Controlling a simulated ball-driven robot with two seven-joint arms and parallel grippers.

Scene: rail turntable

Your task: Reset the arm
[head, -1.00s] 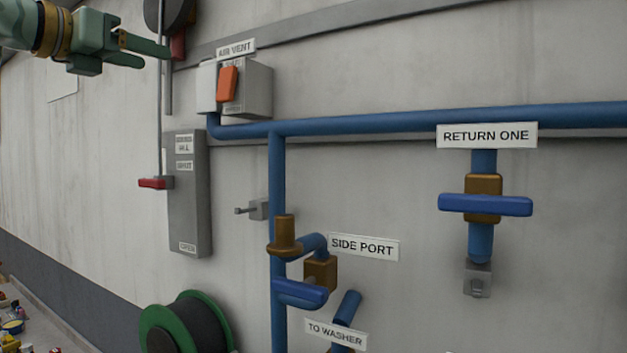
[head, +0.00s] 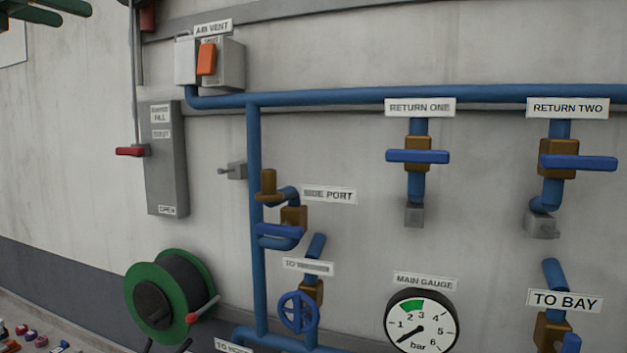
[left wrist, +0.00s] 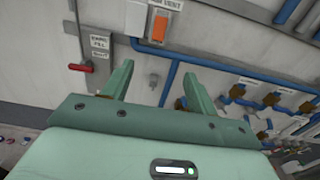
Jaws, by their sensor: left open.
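My left gripper (head: 50,12) shows at the top left corner of the head view, cut off by the frame edge. In the left wrist view its two green fingers (left wrist: 158,88) are spread apart with nothing between them. It hangs in the air in front of the wall, apart from the pipes and valves. My right gripper is in neither view.
The wall carries an air vent box with an orange switch (head: 207,59), a grey panel with a red lever (head: 131,151), blue pipes (head: 330,97), blue-handled valves (head: 417,156) and a gauge (head: 421,321). A green hose reel (head: 142,290) sits low at left.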

